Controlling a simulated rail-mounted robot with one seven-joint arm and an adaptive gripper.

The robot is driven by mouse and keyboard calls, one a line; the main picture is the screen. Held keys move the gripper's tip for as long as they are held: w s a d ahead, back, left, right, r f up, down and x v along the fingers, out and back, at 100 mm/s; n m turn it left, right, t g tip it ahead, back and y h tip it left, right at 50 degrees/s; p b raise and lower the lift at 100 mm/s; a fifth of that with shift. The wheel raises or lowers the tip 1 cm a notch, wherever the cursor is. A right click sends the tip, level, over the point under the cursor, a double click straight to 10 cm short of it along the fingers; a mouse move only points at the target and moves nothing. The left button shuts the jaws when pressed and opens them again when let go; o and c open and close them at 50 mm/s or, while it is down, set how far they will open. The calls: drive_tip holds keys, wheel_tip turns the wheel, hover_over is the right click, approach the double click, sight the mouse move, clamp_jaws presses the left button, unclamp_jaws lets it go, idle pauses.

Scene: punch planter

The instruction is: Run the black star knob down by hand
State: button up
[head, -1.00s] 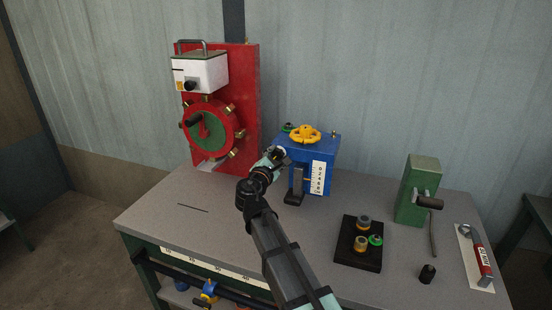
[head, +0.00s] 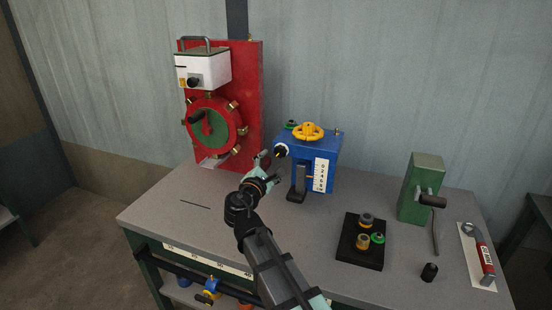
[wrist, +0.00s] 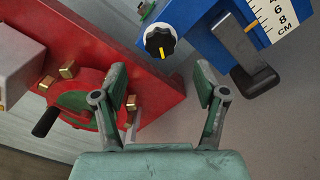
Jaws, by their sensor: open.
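The black star knob (wrist: 160,42) has a lobed rim, a yellow pointer line and a white disc behind it. It sits on the left end of the blue box (head: 315,160), and it also shows in the head view (head: 280,152). My gripper (wrist: 162,88) is open and empty, with its two fingers spread. In the wrist view the knob lies beyond the fingertips, above the gap between them and apart from both. In the head view my gripper (head: 263,159) is just left of the knob.
The red panel (head: 250,110) with its round red-and-green wheel (head: 210,128) stands close on the left. A yellow handwheel (head: 308,132) tops the blue box. A black tray (head: 348,250) lies to the right.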

drive_tip(key=shift+v, duration=2.35)
drive_tip(key=v, duration=1.2)
